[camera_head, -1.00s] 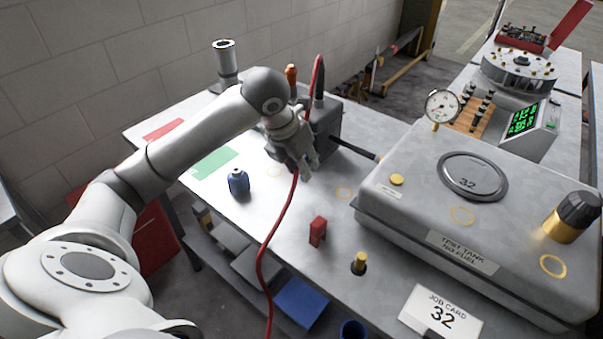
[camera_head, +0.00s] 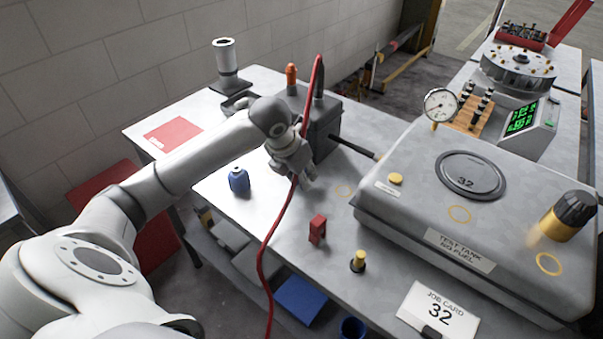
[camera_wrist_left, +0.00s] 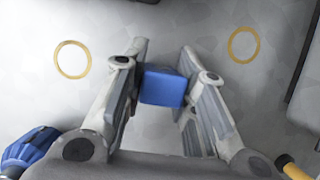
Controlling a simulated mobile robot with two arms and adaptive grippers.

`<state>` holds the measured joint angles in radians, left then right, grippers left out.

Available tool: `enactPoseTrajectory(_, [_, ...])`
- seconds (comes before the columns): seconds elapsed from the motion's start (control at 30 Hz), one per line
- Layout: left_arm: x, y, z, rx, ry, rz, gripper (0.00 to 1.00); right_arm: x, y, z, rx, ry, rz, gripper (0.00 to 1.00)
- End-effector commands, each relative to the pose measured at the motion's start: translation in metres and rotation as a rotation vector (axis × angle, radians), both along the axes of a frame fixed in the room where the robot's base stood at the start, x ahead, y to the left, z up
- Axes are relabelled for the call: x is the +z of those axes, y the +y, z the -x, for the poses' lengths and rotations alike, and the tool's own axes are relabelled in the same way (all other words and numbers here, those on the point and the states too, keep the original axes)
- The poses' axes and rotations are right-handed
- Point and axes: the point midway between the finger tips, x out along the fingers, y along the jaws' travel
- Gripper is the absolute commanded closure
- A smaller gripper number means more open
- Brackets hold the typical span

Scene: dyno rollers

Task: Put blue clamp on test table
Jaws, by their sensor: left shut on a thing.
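My left gripper (camera_head: 304,178) is low over the middle of the grey metal table (camera_head: 285,235), which I take to be the test table. In the left wrist view, its fingers are shut on a blue block (camera_wrist_left: 163,86), apparently the blue clamp. Table surface shows behind and around the block there; I cannot tell whether the block touches it. In the head view the clamp is hidden by the gripper. My right gripper is not in view.
A red cable (camera_head: 268,240) crosses by the gripper. A dark box (camera_head: 322,128) stands behind, the test tank (camera_head: 405,215) to the right. Yellow rings (camera_wrist_left: 73,59) mark the table.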

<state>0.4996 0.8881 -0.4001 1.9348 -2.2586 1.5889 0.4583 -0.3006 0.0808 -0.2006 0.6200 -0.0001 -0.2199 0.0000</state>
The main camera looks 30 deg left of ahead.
Motion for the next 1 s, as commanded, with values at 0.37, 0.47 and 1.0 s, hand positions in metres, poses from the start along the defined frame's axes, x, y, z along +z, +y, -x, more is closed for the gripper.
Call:
enactPoseTrajectory(0.37, [0.000,0.000,0.000,0.000,0.000,0.000,0.53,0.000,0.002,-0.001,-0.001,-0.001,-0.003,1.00])
enactPoseTrajectory(0.47, [0.000,0.000,0.000,0.000,0.000,0.000,0.53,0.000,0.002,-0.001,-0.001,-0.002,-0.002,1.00])
enactPoseTrajectory(1.0, [0.081,0.003,0.031,0.001,-0.006,-0.001,0.53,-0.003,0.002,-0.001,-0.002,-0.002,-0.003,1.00])
